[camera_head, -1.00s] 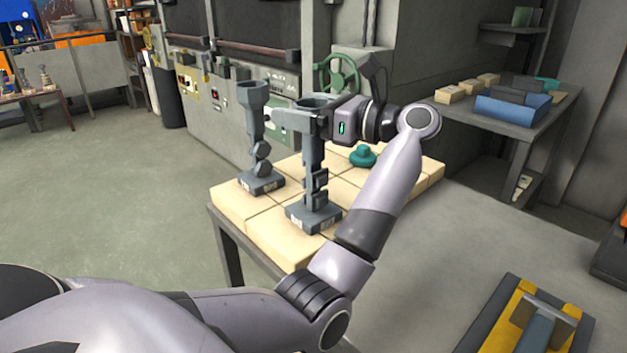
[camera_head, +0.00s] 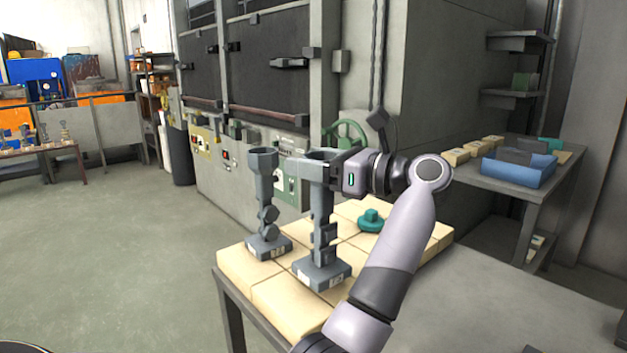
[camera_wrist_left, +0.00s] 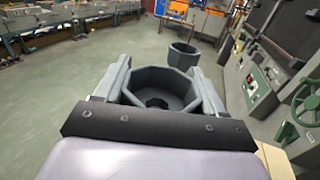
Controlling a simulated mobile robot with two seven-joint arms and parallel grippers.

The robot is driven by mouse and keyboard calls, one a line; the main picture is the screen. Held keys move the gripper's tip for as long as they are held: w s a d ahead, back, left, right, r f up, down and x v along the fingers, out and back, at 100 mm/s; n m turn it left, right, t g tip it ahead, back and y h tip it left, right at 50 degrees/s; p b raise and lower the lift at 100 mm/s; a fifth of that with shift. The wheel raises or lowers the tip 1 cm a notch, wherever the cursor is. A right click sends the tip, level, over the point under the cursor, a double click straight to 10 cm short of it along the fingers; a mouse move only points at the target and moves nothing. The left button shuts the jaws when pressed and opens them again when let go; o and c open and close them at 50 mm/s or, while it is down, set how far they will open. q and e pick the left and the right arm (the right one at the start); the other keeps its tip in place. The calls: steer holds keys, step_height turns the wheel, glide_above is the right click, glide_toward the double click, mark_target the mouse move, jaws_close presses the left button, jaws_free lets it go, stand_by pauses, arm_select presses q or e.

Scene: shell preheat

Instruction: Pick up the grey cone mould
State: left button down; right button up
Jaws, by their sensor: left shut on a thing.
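A tall grey mould (camera_head: 325,232) with a cup-shaped top and a square foot stands upright at the near part of the pale block tabletop. My left gripper (camera_head: 312,160) is shut on its top from the right, with a finger on each side of the cup. In the left wrist view, the eight-sided cup (camera_wrist_left: 160,84) sits between the fingers, its hollow facing up. Whether its foot touches the blocks, I cannot tell. A second, similar grey mould (camera_head: 266,215) stands upright to its left, apart from the gripper. Its cup also shows beyond in the wrist view (camera_wrist_left: 183,55). My right gripper is not in view.
The table of pale blocks (camera_head: 245,272) bears a teal knobbed piece (camera_head: 371,222) behind the held mould. A furnace with control panels (camera_head: 230,160) and a green handwheel (camera_head: 345,135) stands behind. A side table at right holds a blue tray (camera_head: 518,172). The floor at left is clear.

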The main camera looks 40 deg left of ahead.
arm_select(q)
step_height(320, 180, up, 17)
steer(key=shift+r, duration=0.2)
stand_by(0.4)
